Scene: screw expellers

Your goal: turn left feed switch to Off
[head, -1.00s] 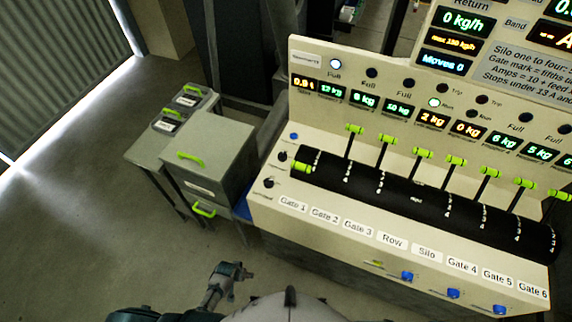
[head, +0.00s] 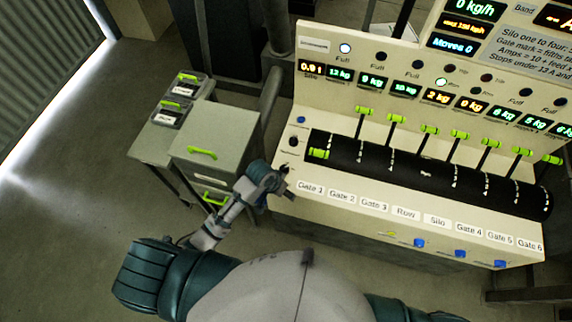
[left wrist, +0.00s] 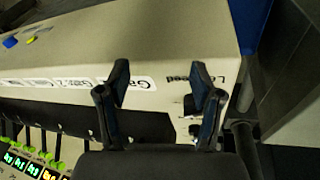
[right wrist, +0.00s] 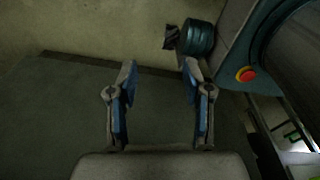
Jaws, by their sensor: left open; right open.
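The left feed switch is a small black knob (left wrist: 189,105) on the cream panel, beside a partly covered label that shows upside down in the left wrist view. The right finger partly covers the switch, so its setting cannot be read. A second dark knob (left wrist: 195,130) sits close by. My left gripper (left wrist: 160,82) is open and empty, over the panel's edge; in the head view it (head: 284,188) is at the console's front left corner. Whether it touches anything is unclear. My right gripper (right wrist: 160,70) is open and empty, facing the floor.
The cream console (head: 390,215) carries a black roller (head: 400,172) with several green-tipped levers, plus lit displays. A grey drawer cabinet (head: 225,140) with green handles stands left of it. Blue buttons (head: 419,243) line the front. The floor at left is clear.

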